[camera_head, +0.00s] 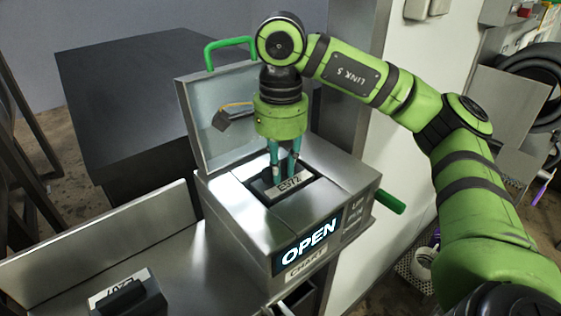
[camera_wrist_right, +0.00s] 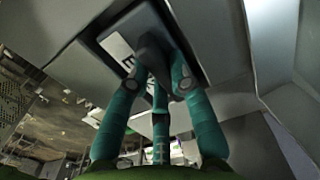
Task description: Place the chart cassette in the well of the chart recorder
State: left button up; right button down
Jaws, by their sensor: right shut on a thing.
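The chart recorder (camera_head: 236,222) is a steel box with its lid (camera_head: 225,118) raised and a lit OPEN sign on its front. In its top is a dark rectangular well (camera_head: 265,200). A dark chart cassette (camera_head: 290,184) with a white label, seemingly E5/2, sits within the well's outline; I cannot tell if it rests on the bottom. My right gripper (camera_head: 283,172) points down with teal fingers shut on the cassette's raised grip. In the right wrist view, the fingers (camera_wrist_right: 160,85) close around the grip of the cassette (camera_wrist_right: 118,45). My left gripper is out of view.
Another dark cassette (camera_head: 127,297) with a white label lies on the steel bench (camera_head: 190,262) at lower left. A green handle (camera_head: 388,201) sticks out at the recorder's right. The raised lid stands close behind my right gripper. A dark cabinet (camera_head: 140,90) stands behind.

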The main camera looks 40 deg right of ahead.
jog(key=shift+a, duration=0.1)
jog(key=shift+f, duration=0.2)
jog(key=c, duration=1.4)
grip_release()
jog(key=shift+r, duration=0.15)
jog(key=shift+r, duration=0.3)
notch_tip(320, 180, up, 12)
jog(key=shift+f, duration=0.2)
